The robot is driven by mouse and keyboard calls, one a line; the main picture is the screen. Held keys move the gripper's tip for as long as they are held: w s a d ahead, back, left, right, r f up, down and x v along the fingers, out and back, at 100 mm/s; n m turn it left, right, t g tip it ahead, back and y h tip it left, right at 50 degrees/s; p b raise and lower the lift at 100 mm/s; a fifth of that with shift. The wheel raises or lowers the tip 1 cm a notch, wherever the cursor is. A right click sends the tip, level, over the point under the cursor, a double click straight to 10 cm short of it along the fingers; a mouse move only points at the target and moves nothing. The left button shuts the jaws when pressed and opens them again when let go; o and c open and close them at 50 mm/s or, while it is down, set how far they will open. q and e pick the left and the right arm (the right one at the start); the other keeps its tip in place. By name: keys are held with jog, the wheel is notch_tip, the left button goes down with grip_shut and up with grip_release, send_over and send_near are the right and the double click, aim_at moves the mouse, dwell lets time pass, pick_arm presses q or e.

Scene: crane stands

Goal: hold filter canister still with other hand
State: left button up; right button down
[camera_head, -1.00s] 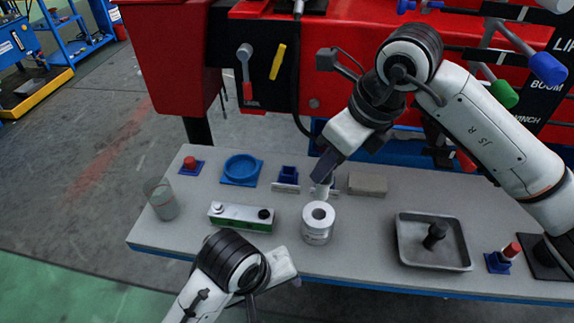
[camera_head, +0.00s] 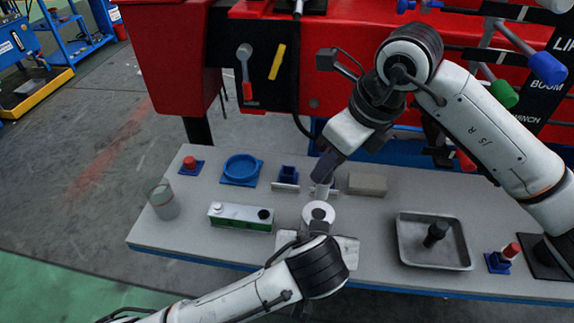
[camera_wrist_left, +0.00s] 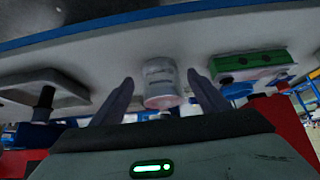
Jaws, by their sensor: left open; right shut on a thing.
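The white filter canister (camera_head: 318,213) stands on the grey bench, and my left wrist hides its lower part in the head view. In the left wrist view the canister (camera_wrist_left: 162,85) shows between the two spread fingers of my left gripper (camera_wrist_left: 160,77). A gap shows on each side, so the left gripper is open around or just short of it. My right gripper (camera_head: 326,172) is shut on a small pale thing (camera_head: 323,189) above and just behind the canister. Its shape is mostly hidden by the fingers.
A green and white box (camera_head: 241,216) lies left of the canister, and it also shows in the left wrist view (camera_wrist_left: 250,63). A grey block (camera_head: 367,184) and a blue holder (camera_head: 288,174) are behind. A metal tray (camera_head: 450,258) is to the right.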

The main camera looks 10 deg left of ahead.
pick_arm(q)
jog(key=shift+x, duration=1.85)
jog(key=c, duration=1.1)
jog(key=shift+c, duration=0.2)
